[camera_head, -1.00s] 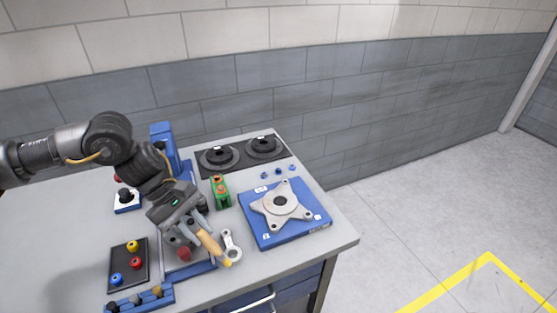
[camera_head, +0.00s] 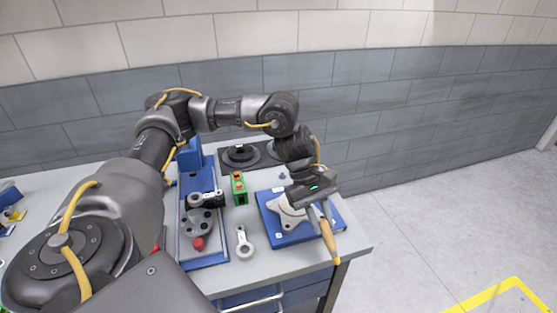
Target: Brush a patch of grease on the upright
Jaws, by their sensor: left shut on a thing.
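My left gripper (camera_head: 316,207) is shut on a brush (camera_head: 328,240) with a wooden handle and hangs over the right part of the blue plate. The handle points down toward the table's front edge; the bristles cannot be made out. A grey metal part with several arms, which looks like the upright (camera_head: 289,218), lies on the blue plate (camera_head: 294,239). My gripper and wrist hide its right side and centre. I cannot tell whether the brush touches it. No grease patch can be made out. My right gripper does not show.
A grey link (camera_head: 244,242) lies on the table left of the plate. A green block (camera_head: 239,188) with orange tops stands behind it. A blue fixture (camera_head: 210,262) with a red knob (camera_head: 198,243) is further left. Black discs (camera_head: 240,154) sit at the back.

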